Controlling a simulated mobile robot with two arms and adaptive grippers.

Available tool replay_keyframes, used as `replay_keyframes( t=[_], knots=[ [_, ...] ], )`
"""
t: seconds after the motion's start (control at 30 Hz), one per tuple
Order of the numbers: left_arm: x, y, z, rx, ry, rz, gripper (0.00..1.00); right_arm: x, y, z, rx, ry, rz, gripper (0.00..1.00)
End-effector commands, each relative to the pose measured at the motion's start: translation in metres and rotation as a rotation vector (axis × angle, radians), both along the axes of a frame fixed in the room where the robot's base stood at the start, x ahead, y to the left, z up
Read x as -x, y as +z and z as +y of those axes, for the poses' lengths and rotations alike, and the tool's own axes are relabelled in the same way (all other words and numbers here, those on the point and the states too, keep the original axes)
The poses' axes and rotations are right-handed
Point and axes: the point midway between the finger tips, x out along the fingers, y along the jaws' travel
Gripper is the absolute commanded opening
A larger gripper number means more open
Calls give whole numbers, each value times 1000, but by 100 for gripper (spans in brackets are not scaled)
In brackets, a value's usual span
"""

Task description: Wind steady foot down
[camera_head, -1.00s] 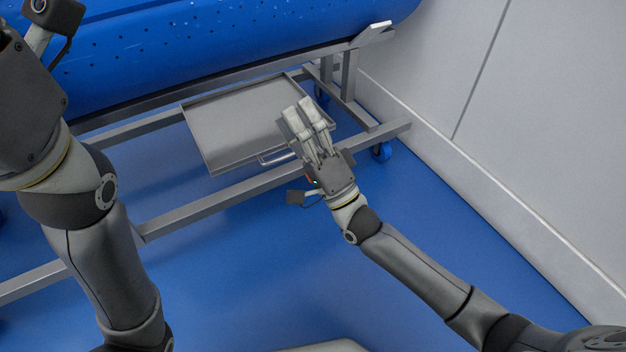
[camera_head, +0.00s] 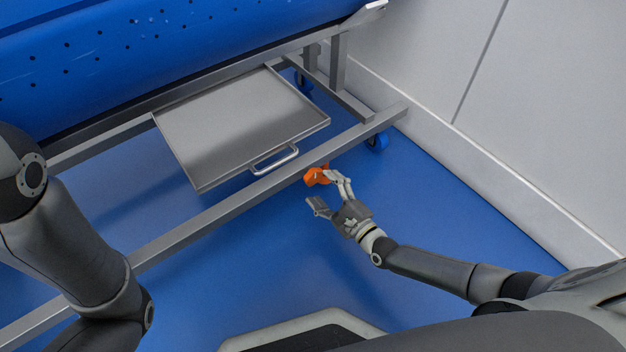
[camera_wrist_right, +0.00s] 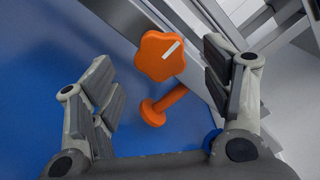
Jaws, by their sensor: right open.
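The steady foot is orange, with a lobed knob on top bearing a white mark; it sits at the outer side of the carrier's front rail in the head view (camera_head: 316,177). In the right wrist view the knob (camera_wrist_right: 160,56) shows with a stem and a round foot pad (camera_wrist_right: 153,113) below it, over the blue floor. My right gripper (camera_head: 328,190) is open, and its fingers stand on either side of the knob in the wrist view (camera_wrist_right: 160,90), with gaps visible. Of my left arm only links show at the left; its gripper is out of view.
The carrier's grey front rail (camera_head: 220,207) runs beside the foot. A metal tray (camera_head: 235,120) with a handle (camera_head: 275,160) lies behind it, under the blue tub (camera_head: 150,60). A blue caster (camera_head: 377,142) and the white wall (camera_head: 540,130) are to the right. Blue floor in front is open.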

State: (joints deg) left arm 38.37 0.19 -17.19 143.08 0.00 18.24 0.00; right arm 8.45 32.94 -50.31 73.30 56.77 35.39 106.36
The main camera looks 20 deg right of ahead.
Motion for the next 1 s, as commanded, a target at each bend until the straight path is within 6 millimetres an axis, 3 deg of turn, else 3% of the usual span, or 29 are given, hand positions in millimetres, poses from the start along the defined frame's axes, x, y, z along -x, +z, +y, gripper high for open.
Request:
replay_keyframes(
  t=[0.1, 0.3, 0.67, 1.0],
  knots=[
    [7, -7, 0, -1, 0, -19, 35, -21, -3, 8, 2, 0, -4, 72],
    [7, -15, 0, -1, 1, -17, 35, -41, -1, 15, 1, 0, -2, 72],
    [7, -15, 0, -1, 1, -18, 35, -45, 0, 16, 3, 1, -2, 72],
    [7, -15, -1, -1, 1, -18, 35, -45, 0, 16, 3, 1, -2, 29]
  ],
)
